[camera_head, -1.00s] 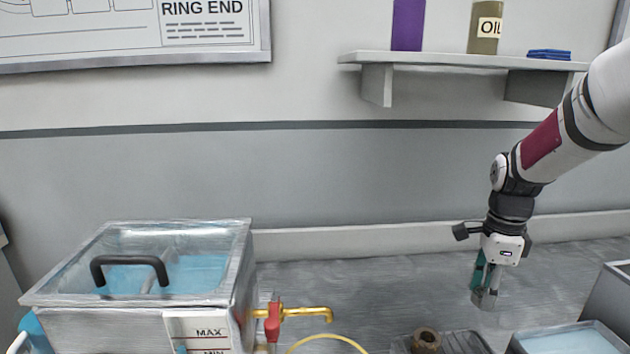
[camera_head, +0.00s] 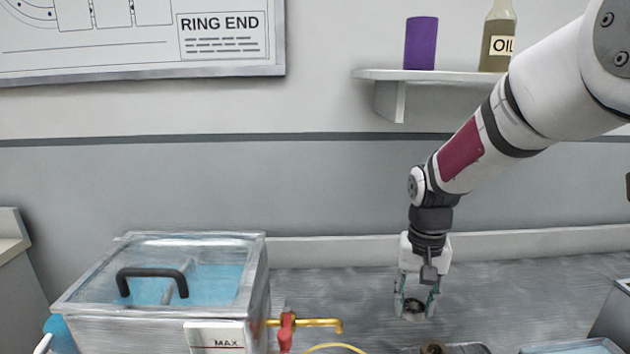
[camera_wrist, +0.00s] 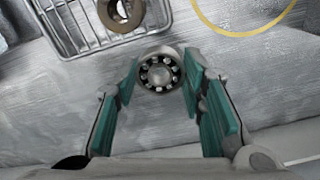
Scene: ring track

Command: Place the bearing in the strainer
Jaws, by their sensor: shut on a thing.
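The bearing (camera_wrist: 159,70), a dark ring with light balls, sits between the fingertips of my gripper (camera_wrist: 160,82) in the wrist view. In the head view my gripper (camera_head: 415,306) holds the bearing (camera_head: 413,308) above the grey bench, its fingers closed on the sides. A clear-topped metal tank (camera_head: 255,300) with blue liquid and a black handle stands at the left; I cannot tell whether the handle belongs to a lid or basket.
A brass tap (camera_head: 318,323) with a red valve sticks out from the tank's right side. A yellow hose (camera_head: 335,348) curves below it. A tray with blue liquid (camera_head: 570,347) is at the lower right. A shelf (camera_head: 450,75) holds an oil bottle and a purple cylinder.

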